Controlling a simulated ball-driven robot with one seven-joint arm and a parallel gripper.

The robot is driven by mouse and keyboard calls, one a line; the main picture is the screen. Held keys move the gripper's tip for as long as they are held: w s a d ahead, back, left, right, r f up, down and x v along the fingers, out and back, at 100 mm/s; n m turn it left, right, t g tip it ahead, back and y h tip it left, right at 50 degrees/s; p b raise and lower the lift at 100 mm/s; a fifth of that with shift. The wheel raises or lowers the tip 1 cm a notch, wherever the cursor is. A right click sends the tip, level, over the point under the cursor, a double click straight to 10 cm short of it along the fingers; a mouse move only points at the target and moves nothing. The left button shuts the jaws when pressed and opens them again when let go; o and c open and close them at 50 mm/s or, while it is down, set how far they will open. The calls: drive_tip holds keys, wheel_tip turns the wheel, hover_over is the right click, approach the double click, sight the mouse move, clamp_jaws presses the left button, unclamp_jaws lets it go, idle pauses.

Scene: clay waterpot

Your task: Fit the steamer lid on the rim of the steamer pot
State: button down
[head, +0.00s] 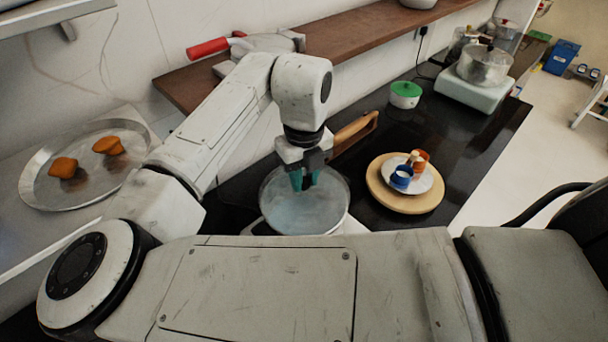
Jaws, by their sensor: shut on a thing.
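My gripper (304,181) points down with its teal fingertips close together, shut on the steamer lid at its middle, where the fingers hide the knob. The steamer lid (318,210) is a round, see-through bluish disc with a pale metal rim. It looks roughly level. The steamer pot is directly beneath it and mostly hidden by the lid and my arm. I cannot tell from this view whether the lid's rim touches the pot's rim all round or sits slightly above it.
A wooden board (432,200) with a plate and small cups lies right of the pot. A wooden handle-like piece (355,130) lies behind. A green-lidded bowl (405,94) and another lidded pot (484,66) stand farther back. A tray (45,187) with orange-brown pieces is left.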

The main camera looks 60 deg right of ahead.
drive_tip(key=shift+f+b, duration=0.5)
drive_tip(key=shift+f, duration=0.25)
idle(0.7)
drive_tip(key=shift+c, duration=1.3)
unclamp_jaws()
drive_tip(key=shift+r, duration=0.2)
drive_tip(key=shift+r+p, duration=2.45)
drive_tip(key=shift+r, duration=0.65)
